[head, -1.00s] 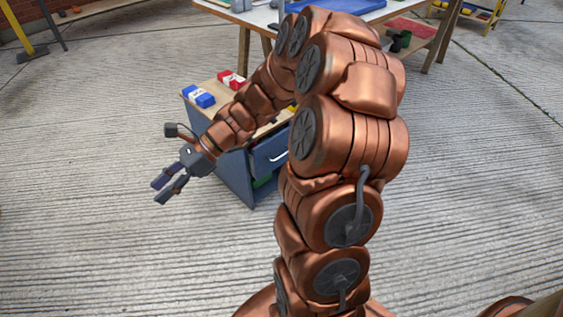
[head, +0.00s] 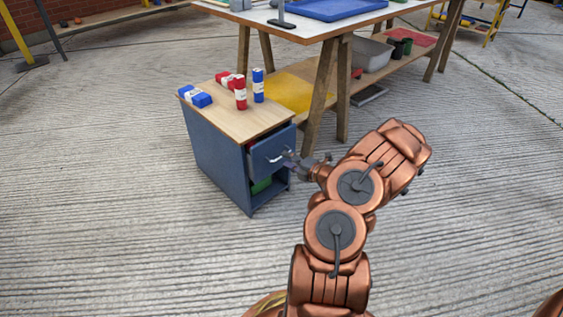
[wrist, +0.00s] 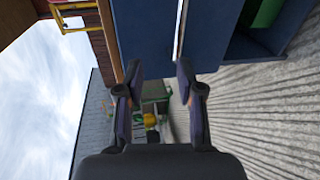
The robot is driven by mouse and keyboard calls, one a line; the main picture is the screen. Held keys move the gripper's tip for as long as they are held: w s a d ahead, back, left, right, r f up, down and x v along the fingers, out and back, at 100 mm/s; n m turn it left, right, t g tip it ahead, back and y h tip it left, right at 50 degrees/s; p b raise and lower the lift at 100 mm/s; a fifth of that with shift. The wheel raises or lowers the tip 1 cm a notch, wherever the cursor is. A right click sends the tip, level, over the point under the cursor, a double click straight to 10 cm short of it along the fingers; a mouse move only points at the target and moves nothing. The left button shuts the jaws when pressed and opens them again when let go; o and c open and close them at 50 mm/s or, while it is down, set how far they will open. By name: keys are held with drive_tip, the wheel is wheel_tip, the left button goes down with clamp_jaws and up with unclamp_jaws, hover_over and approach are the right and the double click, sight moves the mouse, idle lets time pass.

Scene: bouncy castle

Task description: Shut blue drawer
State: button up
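The blue drawer (head: 268,152) is in the upper part of a blue cabinet (head: 213,150) with a wooden top. Its front stands out from the cabinet, so it is partly open, and it carries a pale handle (head: 279,157). My gripper (head: 300,160) is just in front of the drawer, at the handle's right end. In the wrist view my gripper (wrist: 158,72) has its two fingers apart with nothing held between them. A blue panel (wrist: 147,35) lies just beyond the fingertips, with a pale strip along it. I cannot tell whether the fingers touch the drawer.
A green object (head: 261,185) sits in the open space under the drawer. Red and blue packs and cylinders, such as the blue cylinder (head: 258,86), are on the cabinet top. A trestle table (head: 300,28) stands close behind. The concrete floor in front is clear.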

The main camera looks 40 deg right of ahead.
drive_tip(key=shift+m+h, duration=0.4)
drive_tip(key=shift+m, duration=0.2)
drive_tip(key=shift+w+d+f+b, duration=0.35)
drive_tip(key=shift+w+f+b, duration=0.25)
drive_tip(key=shift+w, duration=0.45)
drive_tip(key=shift+w+d+f+b, duration=0.4)
drive_tip(key=shift+w+f+b, duration=0.15)
drive_tip(key=shift+w, duration=0.5)
drive_tip(key=shift+w+d+f+b, duration=0.35)
drive_tip(key=shift+w+f+b, duration=0.25)
drive_tip(key=shift+w, duration=0.45)
drive_tip(key=shift+c, duration=0.2)
clamp_jaws()
